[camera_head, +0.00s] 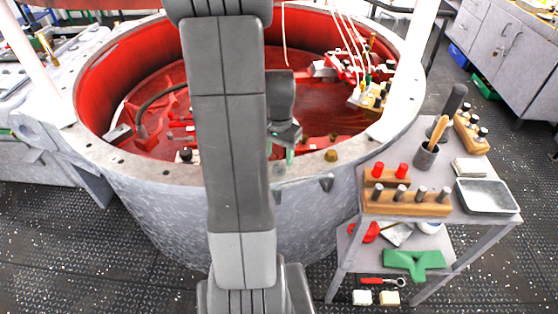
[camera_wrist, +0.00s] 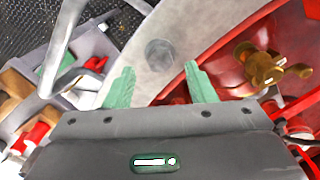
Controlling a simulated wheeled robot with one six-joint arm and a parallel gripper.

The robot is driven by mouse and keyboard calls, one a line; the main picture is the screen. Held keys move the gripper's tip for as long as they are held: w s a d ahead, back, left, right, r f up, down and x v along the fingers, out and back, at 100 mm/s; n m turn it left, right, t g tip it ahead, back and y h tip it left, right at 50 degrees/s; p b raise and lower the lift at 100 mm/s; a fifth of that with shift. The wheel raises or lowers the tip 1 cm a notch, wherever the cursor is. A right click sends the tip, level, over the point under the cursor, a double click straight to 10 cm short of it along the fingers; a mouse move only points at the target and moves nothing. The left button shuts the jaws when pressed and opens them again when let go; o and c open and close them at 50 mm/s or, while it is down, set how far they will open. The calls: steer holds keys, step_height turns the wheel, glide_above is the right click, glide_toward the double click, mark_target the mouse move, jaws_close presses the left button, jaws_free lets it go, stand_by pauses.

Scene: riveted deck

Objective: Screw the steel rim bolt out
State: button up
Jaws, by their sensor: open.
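The steel rim bolt (camera_wrist: 160,52) shows in the wrist view as a round grey head on the pale rim (camera_wrist: 215,30) of the big round vessel. My gripper (camera_wrist: 159,68) has two green fingers spread apart, with nothing between them. The bolt head appears in the gap just beyond the fingertips, apart from both. In the head view my gripper (camera_head: 281,153) hangs at the near rim (camera_head: 235,172), partly behind my arm. How high it is above the bolt I cannot tell.
The red vessel interior (camera_head: 320,110) holds fixtures and cables. A cart (camera_head: 490,222) on the right carries wooden blocks (camera_head: 405,203) with pegs and a metal tray (camera_head: 487,196).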

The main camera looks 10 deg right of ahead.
mark_target(279, 164)
steer(key=shift+f, duration=1.6)
steer(key=c, duration=1)
steer(key=shift+n, duration=0.3)
steer(key=shift+n+b, duration=0.55)
steer(key=shift+n, duration=2.15)
